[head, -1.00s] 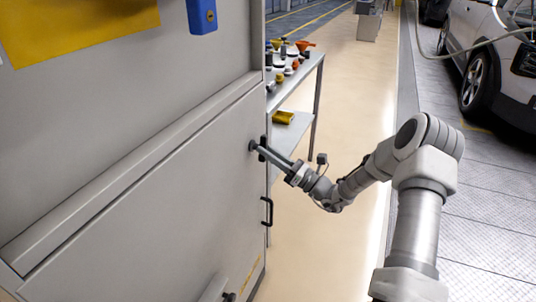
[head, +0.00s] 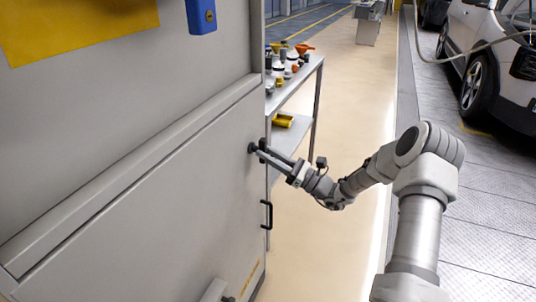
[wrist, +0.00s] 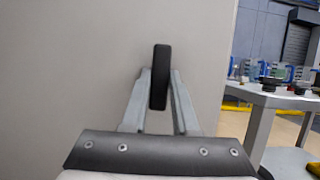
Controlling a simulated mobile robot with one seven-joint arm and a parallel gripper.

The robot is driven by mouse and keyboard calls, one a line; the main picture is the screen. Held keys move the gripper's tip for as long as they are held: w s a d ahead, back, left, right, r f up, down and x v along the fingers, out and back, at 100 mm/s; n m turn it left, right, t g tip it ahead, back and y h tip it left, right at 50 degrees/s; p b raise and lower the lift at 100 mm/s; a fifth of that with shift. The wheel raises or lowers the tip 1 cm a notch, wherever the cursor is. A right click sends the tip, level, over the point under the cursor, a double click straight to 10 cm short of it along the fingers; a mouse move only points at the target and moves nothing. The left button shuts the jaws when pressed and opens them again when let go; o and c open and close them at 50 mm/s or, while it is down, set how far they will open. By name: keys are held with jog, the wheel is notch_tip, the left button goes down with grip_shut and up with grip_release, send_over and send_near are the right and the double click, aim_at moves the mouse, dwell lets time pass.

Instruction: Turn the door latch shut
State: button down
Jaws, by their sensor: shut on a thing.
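The door latch (wrist: 161,57) is a small black bar on the grey cabinet door (head: 160,190), near the door's right edge. In the wrist view it stands close to upright, between the two grey fingers. My gripper (wrist: 160,82) is shut on the latch, with a finger on each side. In the head view my gripper (head: 257,150) reaches the door from the right, and the fingers partly hide the latch. The door looks flush with the cabinet front.
A black pull handle (head: 267,214) is below the latch on the door. A grey metal cart (head: 310,75) with bottles and funnels stands just behind the cabinet. A white car (head: 490,50) is at the far right. The pale floor aisle (head: 350,110) is open.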

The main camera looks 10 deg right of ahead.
jog(key=c, duration=0.7)
grip_release()
jog(key=shift+d, duration=0.1)
jog(key=p+v, duration=0.2)
jog(key=v, duration=1.5)
jog(key=shift+s+d+f, duration=0.1)
jog(key=shift+d, duration=0.05)
